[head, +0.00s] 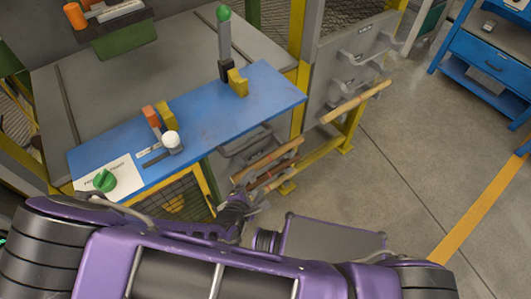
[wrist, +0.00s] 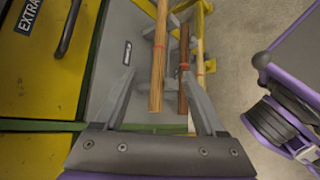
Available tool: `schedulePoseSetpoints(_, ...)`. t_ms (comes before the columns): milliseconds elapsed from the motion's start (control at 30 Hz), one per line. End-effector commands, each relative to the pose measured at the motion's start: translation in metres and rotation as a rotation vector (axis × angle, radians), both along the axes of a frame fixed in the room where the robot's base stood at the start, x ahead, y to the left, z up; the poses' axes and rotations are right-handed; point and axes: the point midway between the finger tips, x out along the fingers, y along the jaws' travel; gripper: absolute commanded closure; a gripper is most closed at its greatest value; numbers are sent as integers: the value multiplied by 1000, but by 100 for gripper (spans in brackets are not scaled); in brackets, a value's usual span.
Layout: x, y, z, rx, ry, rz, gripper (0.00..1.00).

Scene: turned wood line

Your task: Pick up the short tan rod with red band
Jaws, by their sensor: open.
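Several rods lie on a grey rack at the side of the blue-topped bench. In the head view, a tan rod (head: 262,162) lies above a dark brown rod (head: 275,174), and another tan rod with red bands (head: 355,102) lies higher up to the right. In the wrist view, a tan rod with a red band (wrist: 157,75) and a dark brown rod (wrist: 184,75) with a red band appear between my open, empty fingers (wrist: 160,80). A thinner-looking tan rod (wrist: 199,50) shows behind. I cannot tell which tan rod is the short one. My gripper (head: 243,197) is near the rods' lower ends.
Open floor (head: 410,150) lies to the right.

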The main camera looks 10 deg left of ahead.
Motion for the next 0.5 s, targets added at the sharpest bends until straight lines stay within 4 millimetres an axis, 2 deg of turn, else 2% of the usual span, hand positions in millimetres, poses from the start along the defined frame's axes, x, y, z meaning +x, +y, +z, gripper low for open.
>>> schedulePoseSetpoints(500,87,-9,-52,-2,-1,-3,28)
